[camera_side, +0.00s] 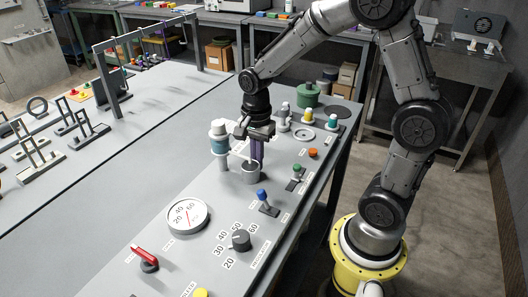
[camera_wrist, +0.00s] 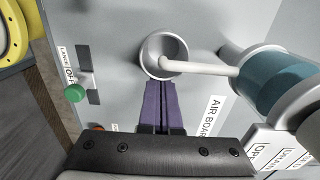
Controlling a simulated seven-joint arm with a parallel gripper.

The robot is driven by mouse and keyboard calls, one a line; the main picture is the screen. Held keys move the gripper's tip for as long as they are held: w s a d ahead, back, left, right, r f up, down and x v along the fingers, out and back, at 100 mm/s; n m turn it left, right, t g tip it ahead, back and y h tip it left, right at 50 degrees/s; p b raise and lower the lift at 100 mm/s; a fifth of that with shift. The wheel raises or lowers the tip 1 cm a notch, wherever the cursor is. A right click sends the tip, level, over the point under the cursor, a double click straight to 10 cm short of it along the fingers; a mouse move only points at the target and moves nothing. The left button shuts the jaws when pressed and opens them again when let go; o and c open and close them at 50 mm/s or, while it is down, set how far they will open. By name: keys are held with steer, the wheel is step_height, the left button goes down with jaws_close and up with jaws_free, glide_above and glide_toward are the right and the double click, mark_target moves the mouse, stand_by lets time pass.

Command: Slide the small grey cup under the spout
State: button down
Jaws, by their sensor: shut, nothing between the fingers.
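The small grey cup (camera_side: 251,175) stands upright on the grey panel, and its open mouth shows in the wrist view (camera_wrist: 183,48). A thin white spout (camera_wrist: 205,68) runs from a teal and white dispenser (camera_wrist: 268,85); its tip appears over the cup's mouth in the wrist view. The dispenser stands left of my gripper in the side view (camera_side: 219,143). My gripper (camera_side: 257,162) points down with its purple fingers shut and empty. The fingertips (camera_wrist: 160,88) are at the cup's near side in the wrist view, touching or nearly touching it; I cannot tell which.
A green knob switch (camera_wrist: 75,92) is left of the cup in the wrist view. A blue-tipped lever (camera_side: 263,197), a dial gauge (camera_side: 187,216) and a grey rotary knob (camera_side: 240,240) are on the panel's nearer part. Small bottles (camera_side: 284,117) stand behind my gripper.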

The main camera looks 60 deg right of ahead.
stand_by(0.4)
steer(key=shift+d, duration=0.35)
steer(key=d, duration=0.2)
steer(key=shift+d, duration=0.35)
steer(key=shift+w+d+r, duration=0.1)
steer(key=shift+d+r, duration=0.2)
steer(key=shift+r, duration=0.45)
step_height(320, 180, up, 7)
step_height(320, 180, up, 5)
steer(key=t, duration=0.1)
glide_above(264, 164)
steer(key=a, duration=0.2)
steer(key=s+a+n+t, duration=0.2)
steer(key=s+a+n, duration=0.1)
steer(key=s+n, duration=0.4)
steer(key=s+a+n+t, duration=0.2)
steer(key=s+a+n, duration=0.1)
steer(key=s+n, duration=0.5)
steer(key=n, duration=0.3)
steer(key=shift+a+t, duration=0.15)
steer(key=shift+t, duration=0.15)
